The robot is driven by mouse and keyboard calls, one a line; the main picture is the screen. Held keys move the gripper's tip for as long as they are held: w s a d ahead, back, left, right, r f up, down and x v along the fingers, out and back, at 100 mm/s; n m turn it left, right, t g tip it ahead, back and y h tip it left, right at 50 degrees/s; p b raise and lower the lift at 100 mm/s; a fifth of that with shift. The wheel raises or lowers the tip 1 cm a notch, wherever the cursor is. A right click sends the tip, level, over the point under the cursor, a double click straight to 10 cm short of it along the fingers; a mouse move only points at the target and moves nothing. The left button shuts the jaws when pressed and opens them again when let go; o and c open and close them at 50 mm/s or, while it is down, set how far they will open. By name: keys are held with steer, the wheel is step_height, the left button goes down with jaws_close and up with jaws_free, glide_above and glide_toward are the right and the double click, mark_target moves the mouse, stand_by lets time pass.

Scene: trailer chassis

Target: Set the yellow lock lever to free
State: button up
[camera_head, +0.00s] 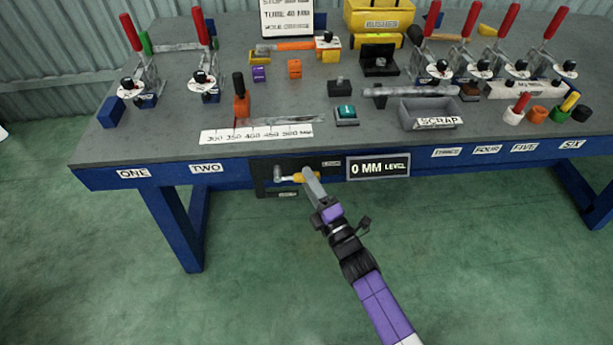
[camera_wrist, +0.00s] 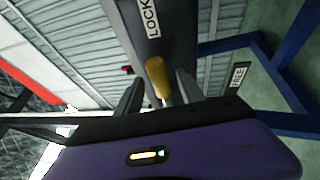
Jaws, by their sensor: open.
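The yellow lock lever (camera_head: 298,178) sits on a black panel (camera_head: 262,183) on the front edge of the bench, left of the "0 MM LEVEL" display. In the wrist view the yellow lever (camera_wrist: 157,76) points between my two fingers, near a "LOCK" label (camera_wrist: 151,17). A "FREE" label (camera_wrist: 238,76) shows to the right there. My gripper (camera_head: 309,176) is at the lever in the head view, partly covering the panel. In the wrist view the fingers of my gripper (camera_wrist: 158,90) are apart, one on each side of the lever. I cannot tell whether either touches it.
A silver crank-like piece (camera_head: 281,178) stands out just left of the lever. The "0 MM LEVEL" display (camera_head: 379,166) is close on the right. The bench top (camera_head: 180,130) above carries clamps, a grey scrap tray (camera_head: 405,122) and blocks. Floor in front is clear.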

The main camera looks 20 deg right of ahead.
steer(key=shift+w+r, duration=0.1)
steer(key=shift+w, duration=0.75)
jaws_close()
stand_by(0.8)
